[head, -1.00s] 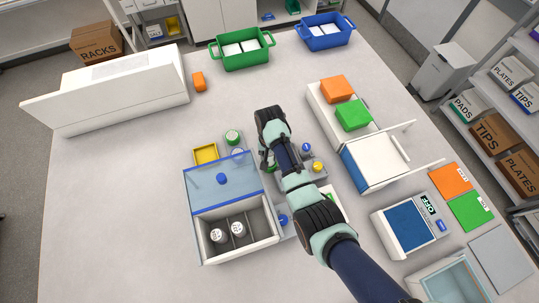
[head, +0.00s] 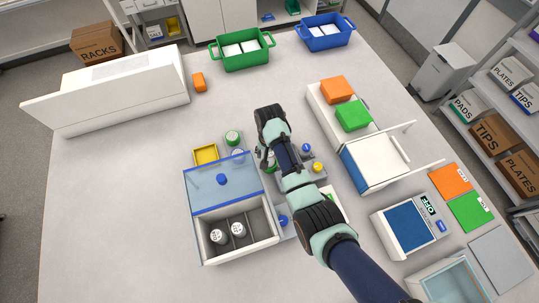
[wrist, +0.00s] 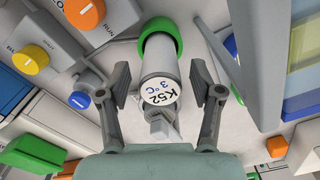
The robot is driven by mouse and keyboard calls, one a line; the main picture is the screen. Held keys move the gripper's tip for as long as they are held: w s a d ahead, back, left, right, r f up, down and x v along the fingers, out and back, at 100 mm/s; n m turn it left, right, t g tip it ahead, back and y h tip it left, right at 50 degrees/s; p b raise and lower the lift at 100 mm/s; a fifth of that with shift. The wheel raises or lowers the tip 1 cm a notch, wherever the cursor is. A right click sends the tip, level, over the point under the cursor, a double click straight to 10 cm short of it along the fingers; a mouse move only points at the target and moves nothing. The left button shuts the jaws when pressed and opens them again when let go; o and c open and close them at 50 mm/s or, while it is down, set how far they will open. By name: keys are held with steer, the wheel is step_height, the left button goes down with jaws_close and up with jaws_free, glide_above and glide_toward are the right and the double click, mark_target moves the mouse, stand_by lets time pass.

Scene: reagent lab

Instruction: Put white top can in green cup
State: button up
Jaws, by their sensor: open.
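In the wrist view a can with a white top (wrist: 160,92), marked K52 3 °C, points its top toward the camera. A green cup (wrist: 160,32) shows as a thick green ring around the can's far, lower end, so the can appears to stand in it. My gripper (wrist: 163,92) is open, with one finger on each side of the can's top and a visible gap on both sides. In the head view my gripper (head: 268,158) is low over the middle of the table, and the arm hides most of the can and cup.
A box with a bluish lid (head: 222,182) holds two more white-topped cans (head: 228,233). A green-topped container (head: 232,137) and a yellow tray (head: 205,154) stand left of my gripper. A panel with coloured knobs (head: 317,167) is close on the right.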

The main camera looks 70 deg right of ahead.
step_height(320, 180, up, 11)
steer(key=shift+f, duration=0.1)
stand_by(0.4)
steer(key=w+a+n+t, duration=0.1)
steer(key=w+a, duration=0.2)
steer(key=w+a+r+n+t+h, duration=0.1)
steer(key=w+a+n, duration=0.1)
steer(key=w+a, duration=0.1)
steer(key=w+a+r+n+t+h, duration=0.1)
steer(key=w+a, duration=0.1)
steer(key=a, duration=0.1)
steer(key=shift+w+a+r, duration=0.25)
steer(key=shift+w+a, duration=0.1)
steer(key=shift+w, duration=0.05)
steer(key=a+r+n+t, duration=0.3)
steer(key=a+r, duration=0.2)
steer(key=a, duration=0.5)
steer(key=a+r+n+t+y, duration=0.1)
steer(key=a+r+n+t, duration=0.2)
steer(key=a+r, duration=0.3)
steer(key=a+r+n+t+y, duration=0.1)
steer(key=a+r+n+t, duration=0.2)
steer(key=a, duration=1)
step_height(320, 180, up, 3)
steer(key=shift+w+a+f+n+t, duration=0.15)
steer(key=shift+w+a+n+t, duration=0.2)
steer(key=shift+n, duration=0.85)
steer(key=shift+s, duration=0.15)
